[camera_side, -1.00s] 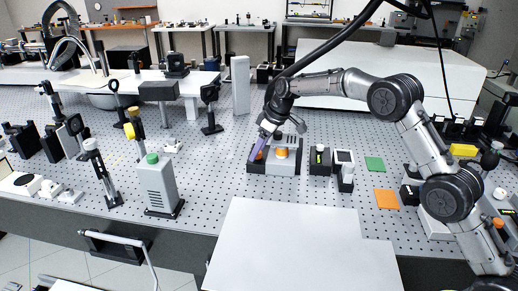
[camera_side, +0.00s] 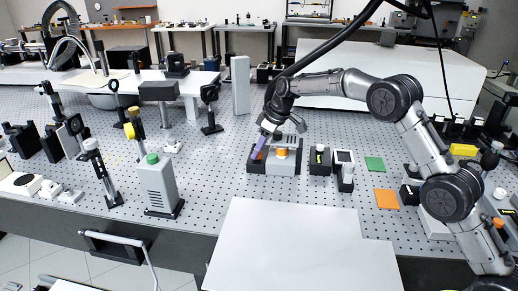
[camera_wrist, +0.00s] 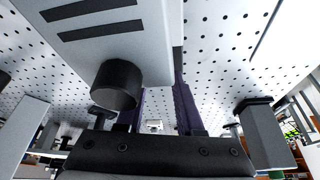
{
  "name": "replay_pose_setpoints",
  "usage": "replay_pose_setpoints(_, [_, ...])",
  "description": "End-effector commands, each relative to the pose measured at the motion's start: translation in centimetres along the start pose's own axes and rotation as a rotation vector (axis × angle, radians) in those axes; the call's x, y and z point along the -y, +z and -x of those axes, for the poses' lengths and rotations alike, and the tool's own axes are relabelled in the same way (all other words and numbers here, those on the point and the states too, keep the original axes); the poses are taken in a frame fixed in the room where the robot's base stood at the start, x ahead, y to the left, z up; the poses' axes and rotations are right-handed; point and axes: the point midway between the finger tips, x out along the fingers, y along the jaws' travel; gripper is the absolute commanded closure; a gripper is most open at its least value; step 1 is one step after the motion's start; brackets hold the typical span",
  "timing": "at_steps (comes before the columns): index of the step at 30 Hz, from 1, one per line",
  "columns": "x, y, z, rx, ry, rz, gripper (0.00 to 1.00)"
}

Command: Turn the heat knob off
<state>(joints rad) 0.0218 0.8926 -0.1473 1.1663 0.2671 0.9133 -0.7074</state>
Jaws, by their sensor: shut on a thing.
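In the side view a grey instrument box (camera_side: 290,168) stands mid-table with an orange item (camera_side: 281,153) on it. My gripper (camera_side: 256,152) comes down at the left of this box, its purple fingers slanting down to its front left. In the wrist view the pale box with two dark stripes (camera_wrist: 95,22) fills the upper left, and a black round knob (camera_wrist: 117,84) sticks out of it. My purple fingers (camera_wrist: 160,75) reach up beside this knob and partly behind the box. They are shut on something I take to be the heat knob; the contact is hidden.
A black block (camera_side: 320,161) and a small black-and-white device (camera_side: 344,170) stand just right of the box. A green pad (camera_side: 374,164) and an orange pad (camera_side: 386,199) lie further right. A grey box with a green top (camera_side: 157,187) stands left. The perforated table between is clear.

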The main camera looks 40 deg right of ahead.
Motion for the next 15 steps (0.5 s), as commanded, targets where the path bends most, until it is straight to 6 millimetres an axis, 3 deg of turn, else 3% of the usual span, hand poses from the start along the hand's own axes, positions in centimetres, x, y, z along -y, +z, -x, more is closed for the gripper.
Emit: replay_pose_setpoints(15, [-0.31,-0.06,0.01,-0.001,-0.132,0.32,1.0])
